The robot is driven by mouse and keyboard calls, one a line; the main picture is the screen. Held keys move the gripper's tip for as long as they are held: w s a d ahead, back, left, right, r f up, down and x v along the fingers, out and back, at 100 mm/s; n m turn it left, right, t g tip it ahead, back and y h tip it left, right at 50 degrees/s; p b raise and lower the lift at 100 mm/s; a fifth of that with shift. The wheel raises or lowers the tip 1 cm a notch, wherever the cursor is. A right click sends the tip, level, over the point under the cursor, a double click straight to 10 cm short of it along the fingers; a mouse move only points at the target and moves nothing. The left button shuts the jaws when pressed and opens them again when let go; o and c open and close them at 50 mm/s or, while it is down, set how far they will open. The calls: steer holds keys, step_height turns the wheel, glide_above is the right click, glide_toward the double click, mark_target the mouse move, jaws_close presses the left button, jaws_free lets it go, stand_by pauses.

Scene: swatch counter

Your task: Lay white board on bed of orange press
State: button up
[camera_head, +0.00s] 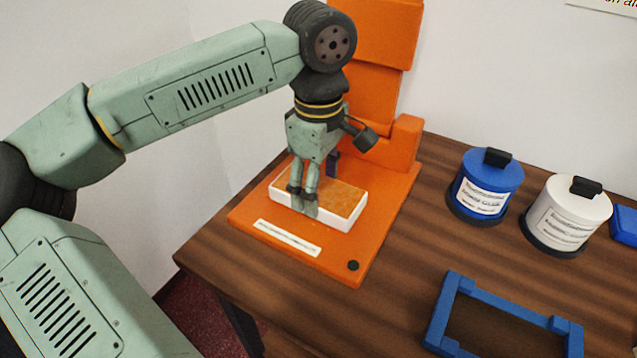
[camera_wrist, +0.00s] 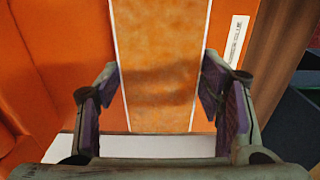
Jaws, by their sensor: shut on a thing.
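The white board (camera_head: 347,219) has white sides and a mottled orange-brown top. It lies flat over the bed (camera_head: 385,200) of the orange press (camera_head: 368,70), behind the bed's white label. My gripper (camera_head: 304,202) points down and is shut across the board's narrow width. In the wrist view, the board (camera_wrist: 160,50) runs between the two fingers of my gripper (camera_wrist: 160,88). The board looks down on the bed or very close to it; I cannot tell whether it touches. The far finger and the board's underside are hidden.
A blue canister (camera_head: 490,178) and a white canister (camera_head: 566,213) stand right of the press on the wooden counter (camera_head: 400,275). A blue frame (camera_head: 503,313) lies nearer the front. The press's upright back rises behind my gripper.

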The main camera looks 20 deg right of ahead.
steer(key=shift+f+b, duration=0.6)
steer(key=shift+b, duration=0.05)
stand_by(1.1)
steer(key=o, duration=1.4)
steer(key=shift+c, duration=0.2)
steer(key=shift+r, duration=0.15)
step_height(320, 180, up, 12)
